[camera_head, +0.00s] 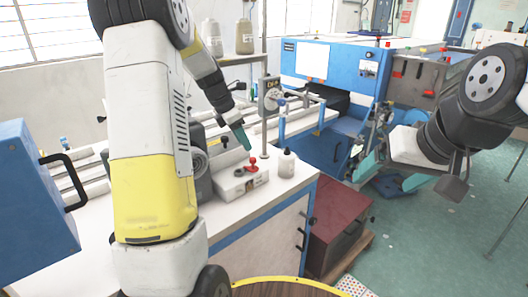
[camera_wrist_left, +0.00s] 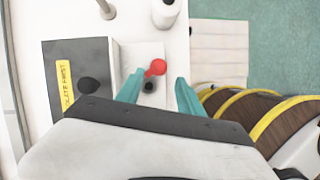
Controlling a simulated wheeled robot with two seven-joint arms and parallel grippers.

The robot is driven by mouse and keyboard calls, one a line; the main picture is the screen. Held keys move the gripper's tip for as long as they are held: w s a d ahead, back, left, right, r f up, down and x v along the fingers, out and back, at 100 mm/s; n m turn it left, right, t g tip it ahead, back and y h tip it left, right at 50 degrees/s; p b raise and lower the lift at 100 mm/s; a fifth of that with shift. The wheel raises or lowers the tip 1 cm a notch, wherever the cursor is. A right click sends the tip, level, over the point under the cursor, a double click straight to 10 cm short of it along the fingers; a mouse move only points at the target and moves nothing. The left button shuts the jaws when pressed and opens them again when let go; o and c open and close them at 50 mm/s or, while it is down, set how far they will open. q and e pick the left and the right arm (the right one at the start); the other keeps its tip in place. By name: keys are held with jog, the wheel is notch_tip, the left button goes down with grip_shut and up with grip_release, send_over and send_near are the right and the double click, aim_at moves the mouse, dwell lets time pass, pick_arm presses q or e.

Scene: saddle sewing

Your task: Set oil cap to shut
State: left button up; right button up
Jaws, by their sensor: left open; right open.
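A small red piece (camera_head: 252,162), which looks like the oil cap, stands on top of a white box (camera_head: 244,182) on the workbench. In the left wrist view the red piece (camera_wrist_left: 156,68) lies beside a small black round spot (camera_wrist_left: 149,87); I cannot tell whether the cap is shut. My left gripper (camera_head: 242,138) is open and empty above the box. In the left wrist view its teal fingers (camera_wrist_left: 160,80) appear on either side of the red piece, with no visible contact. My right gripper (camera_head: 368,166) is open, far to the right, away from the bench.
A white bottle (camera_head: 286,163) stands just right of the box. A dark panel with a yellow label (camera_wrist_left: 66,87) lies left of the red piece. A blue machine (camera_head: 325,65) stands behind. A dark red cabinet (camera_head: 338,222) stands on the floor beside the bench.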

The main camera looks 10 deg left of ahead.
aim_at(253, 158)
pick_arm(q)
jog(key=x, duration=0.7)
jog(key=shift+w+d+f, duration=0.15)
jog(key=shift+f, duration=0.15)
grip_shut()
